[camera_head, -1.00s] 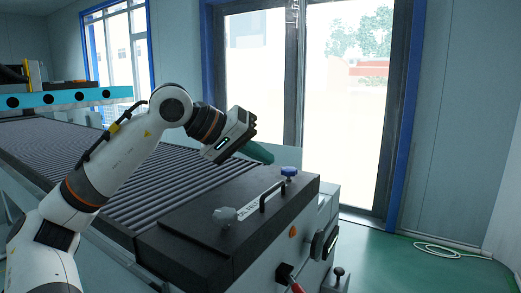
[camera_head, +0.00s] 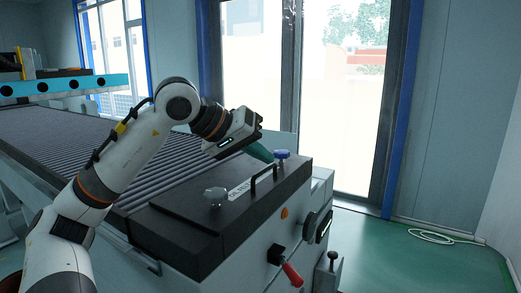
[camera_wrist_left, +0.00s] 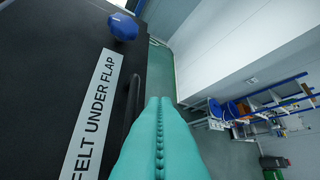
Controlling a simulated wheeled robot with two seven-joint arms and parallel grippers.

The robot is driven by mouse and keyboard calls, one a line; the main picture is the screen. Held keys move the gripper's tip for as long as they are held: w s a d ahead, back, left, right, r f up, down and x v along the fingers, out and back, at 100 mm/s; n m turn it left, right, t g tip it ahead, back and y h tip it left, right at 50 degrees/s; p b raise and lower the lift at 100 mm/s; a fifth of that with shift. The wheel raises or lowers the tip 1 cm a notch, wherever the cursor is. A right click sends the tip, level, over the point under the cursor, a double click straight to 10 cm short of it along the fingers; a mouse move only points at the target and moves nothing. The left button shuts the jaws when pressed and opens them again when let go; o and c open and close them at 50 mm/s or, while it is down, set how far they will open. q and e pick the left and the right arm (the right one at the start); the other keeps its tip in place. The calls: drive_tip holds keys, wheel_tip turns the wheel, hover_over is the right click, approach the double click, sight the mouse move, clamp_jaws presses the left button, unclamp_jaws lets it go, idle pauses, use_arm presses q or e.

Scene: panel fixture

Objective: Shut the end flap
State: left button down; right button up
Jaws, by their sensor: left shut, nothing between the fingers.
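The end flap (camera_head: 205,220) is a black cover at the near end of the roller bed. It looks nearly flat on the machine's end; I cannot tell whether it is fully down. It carries a black bar handle (camera_head: 264,180), a blue knob (camera_head: 282,154), a grey knob (camera_head: 215,195) and a white label. My left gripper (camera_head: 262,153) has teal fingers, shut and empty, just behind the blue knob in the picture. In the left wrist view the fingers (camera_wrist_left: 158,105) point along the handle (camera_wrist_left: 131,108), beside the label "FELT UNDER FLAP" (camera_wrist_left: 95,118). Contact is unclear.
The roller bed (camera_head: 60,135) stretches back left, with a light blue beam (camera_head: 60,86) across it. A red-handled lever (camera_head: 291,274) sticks out of the machine's end. Green floor (camera_head: 400,265) is free to the right, with a white cable (camera_head: 440,237) on it.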

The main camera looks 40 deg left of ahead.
use_arm(q)
drive_tip(key=shift+d+f, duration=0.3)
drive_tip(key=shift+f, duration=0.35)
use_arm(e)
drive_tip(key=shift+d+f, duration=0.15)
drive_tip(key=shift+d, duration=0.05)
